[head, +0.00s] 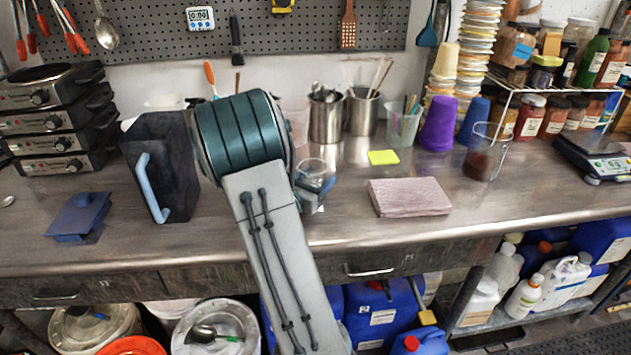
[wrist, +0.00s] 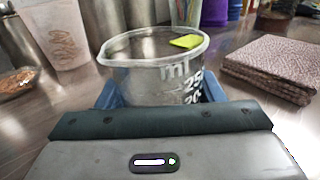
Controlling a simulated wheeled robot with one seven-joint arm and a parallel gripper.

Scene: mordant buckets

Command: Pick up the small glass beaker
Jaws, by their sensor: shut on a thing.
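The small glass beaker (wrist: 150,75) is clear, with white "ml" graduation marks. In the wrist view it stands upright between the two blue fingers of my gripper (wrist: 158,98), which are shut on its sides. In the head view the beaker (head: 313,170) shows just right of my arm, over the steel bench, with my gripper (head: 312,188) around it. My arm hides part of the gripper there. I cannot tell whether the beaker's base touches the bench.
A folded pinkish cloth (head: 408,197) lies to the right, with a yellow sticky note (head: 383,157) behind it. Steel utensil pots (head: 327,117) stand at the back. A dark pitcher (head: 165,170) stands left of my arm. A tall beaker of brown liquid (head: 483,158) is further right.

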